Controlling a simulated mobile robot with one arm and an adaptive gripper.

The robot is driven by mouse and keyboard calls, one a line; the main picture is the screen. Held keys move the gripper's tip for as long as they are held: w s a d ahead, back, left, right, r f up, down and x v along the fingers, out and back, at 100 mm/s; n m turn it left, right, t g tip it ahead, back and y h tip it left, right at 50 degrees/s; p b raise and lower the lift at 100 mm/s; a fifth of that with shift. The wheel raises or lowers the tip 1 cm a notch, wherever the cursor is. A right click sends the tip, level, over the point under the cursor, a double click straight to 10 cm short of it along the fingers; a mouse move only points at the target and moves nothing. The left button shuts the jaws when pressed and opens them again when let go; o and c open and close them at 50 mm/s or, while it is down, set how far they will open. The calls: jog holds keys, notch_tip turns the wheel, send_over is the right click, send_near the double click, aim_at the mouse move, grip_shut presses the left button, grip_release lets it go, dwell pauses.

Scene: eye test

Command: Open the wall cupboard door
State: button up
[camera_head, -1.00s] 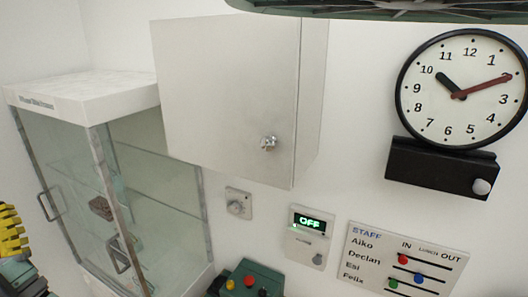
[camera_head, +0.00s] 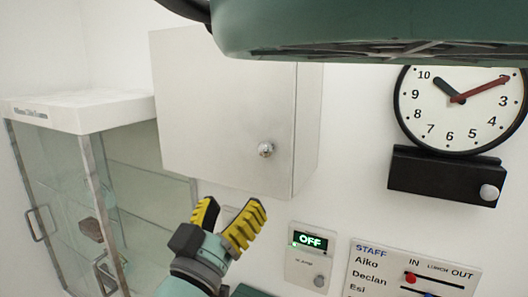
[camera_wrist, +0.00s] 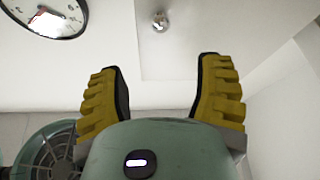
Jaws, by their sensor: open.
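The wall cupboard (camera_head: 308,130) is a white box on the wall. Its door (camera_head: 215,100) looks shut, with a round silver knob (camera_head: 266,149) near its lower right corner. My gripper (camera_head: 231,206) is open and empty, its yellow ridged fingers pointing up, below and a little left of the knob in the head view. In the wrist view the knob (camera_wrist: 160,22) shows beyond and roughly between the fingertips of my gripper (camera_wrist: 160,66). They look apart from the knob and the door.
A glass display cabinet (camera_head: 75,117) stands at the left. A clock (camera_head: 460,110) hangs at the right, above a black box (camera_head: 440,177) with a knob. Below are a panel reading OFF (camera_head: 310,258) and a staff board (camera_head: 410,275). My gripper partly covers the wall below the cupboard.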

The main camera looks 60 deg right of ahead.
jog(key=b, duration=0.3)
send_near(263, 151)
jog(key=p+x, duration=0.4)
jog(key=x, duration=0.5)
jog(key=shift+d+r, duration=0.3)
jog(key=shift+w+d+p, duration=0.1)
jog(key=shift+d+p, duration=0.2)
jog(key=shift+d, duration=0.25)
jog(key=shift+o, duration=0.3)
grip_shut()
